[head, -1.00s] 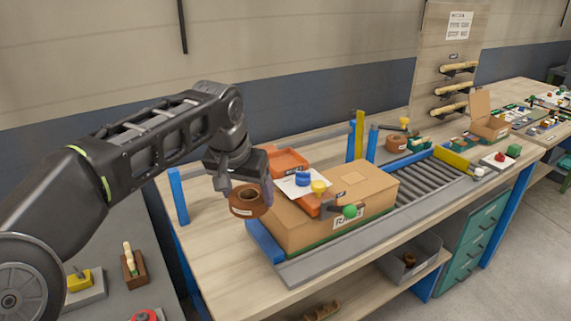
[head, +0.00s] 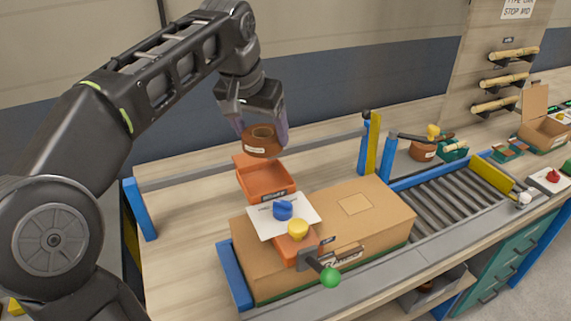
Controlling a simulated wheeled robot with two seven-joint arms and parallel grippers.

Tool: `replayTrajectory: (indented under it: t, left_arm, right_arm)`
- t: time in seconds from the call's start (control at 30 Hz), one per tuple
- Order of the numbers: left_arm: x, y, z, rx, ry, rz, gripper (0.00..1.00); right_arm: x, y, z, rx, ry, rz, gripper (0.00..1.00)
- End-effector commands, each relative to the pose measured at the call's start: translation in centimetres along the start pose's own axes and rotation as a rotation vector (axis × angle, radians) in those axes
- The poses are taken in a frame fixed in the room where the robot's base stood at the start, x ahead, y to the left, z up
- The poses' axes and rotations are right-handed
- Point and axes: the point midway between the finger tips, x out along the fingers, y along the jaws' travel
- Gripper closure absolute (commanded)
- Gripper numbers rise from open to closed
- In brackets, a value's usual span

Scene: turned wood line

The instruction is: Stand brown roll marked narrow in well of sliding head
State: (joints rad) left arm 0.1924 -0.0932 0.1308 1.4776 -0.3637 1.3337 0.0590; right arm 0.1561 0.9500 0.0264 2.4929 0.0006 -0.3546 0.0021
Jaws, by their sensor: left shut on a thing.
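My left gripper (head: 258,120) is shut on a brown roll (head: 263,146) and holds it up in the air. The roll has a pale label, too small to read, and a hole in its top. Just below it in the picture is an open orange tray-like part (head: 266,182) with a small label. In front of that, an orange part (head: 291,252) with a yellow knob (head: 298,229) and a green-ended handle (head: 330,277) lies over the carton. I cannot tell which orange part is the well. My right gripper is not in view.
A closed carton (head: 375,215) stands on the roller line. A white sheet with a blue knob (head: 283,210) lies at its left. Blue and yellow posts (head: 373,145) rise behind. Another brown roll (head: 422,151) sits at the back right. Bare bench (head: 180,240) lies left.

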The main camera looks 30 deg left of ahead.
Motion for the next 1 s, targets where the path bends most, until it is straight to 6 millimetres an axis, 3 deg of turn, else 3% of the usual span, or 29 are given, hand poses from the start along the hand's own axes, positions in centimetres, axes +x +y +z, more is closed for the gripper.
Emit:
replayTrajectory:
  t: [0.47,0.8,1.0]
  left_arm:
    - [0.2,0.0,0.1,-0.001,0.001,-0.001,0.65]
    - [5.1,-0.1,2.2,-0.001,-0.002,-0.001,0.65]
    - [5.8,0.0,2.4,-0.001,0.001,-0.001,0.65]
  right_arm:
    - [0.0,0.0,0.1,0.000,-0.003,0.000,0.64]
    - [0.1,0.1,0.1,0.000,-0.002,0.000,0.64]
    - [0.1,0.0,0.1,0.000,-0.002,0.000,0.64]
